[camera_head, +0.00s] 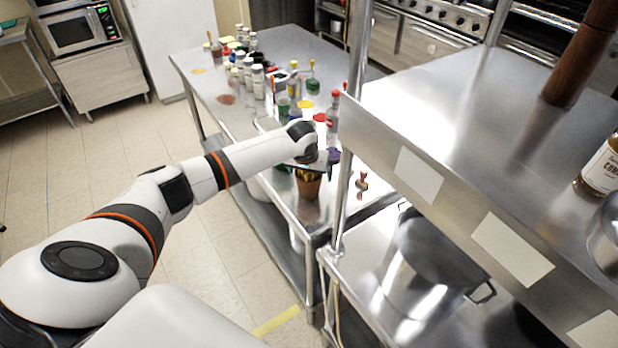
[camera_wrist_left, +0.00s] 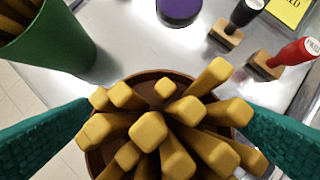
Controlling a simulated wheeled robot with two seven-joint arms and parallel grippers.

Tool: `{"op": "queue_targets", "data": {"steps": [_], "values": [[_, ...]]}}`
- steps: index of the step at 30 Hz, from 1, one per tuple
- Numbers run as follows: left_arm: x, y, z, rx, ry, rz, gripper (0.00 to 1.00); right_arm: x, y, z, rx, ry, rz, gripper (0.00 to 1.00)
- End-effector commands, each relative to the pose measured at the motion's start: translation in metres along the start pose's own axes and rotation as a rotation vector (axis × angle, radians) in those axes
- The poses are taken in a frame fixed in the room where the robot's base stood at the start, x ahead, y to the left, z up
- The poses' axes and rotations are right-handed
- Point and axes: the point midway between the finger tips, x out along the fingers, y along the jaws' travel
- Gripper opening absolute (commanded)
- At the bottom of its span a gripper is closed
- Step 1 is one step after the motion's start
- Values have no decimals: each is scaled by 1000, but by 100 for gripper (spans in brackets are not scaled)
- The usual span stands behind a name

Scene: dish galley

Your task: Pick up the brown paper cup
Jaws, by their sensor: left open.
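The brown paper cup (camera_head: 308,188) stands on the near end of the steel table, with several thick yellow sticks in it. In the left wrist view I look down on the sticks, and only parts of the cup's brown rim (camera_wrist_left: 143,77) show around them. My left gripper (camera_head: 307,160) is at the cup. In the wrist view its teal fingers are open, one on each side of the cup; I cannot tell whether they touch it. The cup's lower part is hidden in the wrist view. My right gripper is not in view.
A green cup (camera_wrist_left: 60,45) stands close at left in the wrist view. A purple round object (camera_wrist_left: 180,9), a black-handled stamp (camera_wrist_left: 240,18) and a red-handled stamp (camera_wrist_left: 290,58) lie beyond the cup. A raised steel shelf (camera_head: 450,115) and its post stand close at right.

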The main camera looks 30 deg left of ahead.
Motion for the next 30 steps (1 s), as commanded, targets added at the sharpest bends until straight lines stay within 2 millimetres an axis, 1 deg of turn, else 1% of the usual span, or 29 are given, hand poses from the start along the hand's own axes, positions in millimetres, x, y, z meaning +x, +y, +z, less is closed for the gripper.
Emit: {"op": "queue_targets", "data": {"steps": [1, 2, 9, 10, 11, 17, 20, 23, 30], "values": [[0, 0, 0, 0, 0, 0, 97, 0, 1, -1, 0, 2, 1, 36], [0, 0, 0, 0, 0, 0, 94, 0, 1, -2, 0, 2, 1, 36], [0, 0, 0, -1, 0, 0, 54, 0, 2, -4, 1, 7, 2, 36], [0, 0, 0, -1, 0, 0, 50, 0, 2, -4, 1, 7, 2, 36], [-1, 0, 0, -1, -1, 0, 47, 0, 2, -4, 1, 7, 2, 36], [-1, 0, 1, -1, -1, 0, 47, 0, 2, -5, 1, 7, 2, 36], [-7, 0, 4, -1, -2, -1, 47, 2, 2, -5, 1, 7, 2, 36], [-20, 0, 10, -1, -6, -1, 47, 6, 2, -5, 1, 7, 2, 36], [-65, 0, 28, -1, -5, -1, 47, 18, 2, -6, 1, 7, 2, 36]]}}
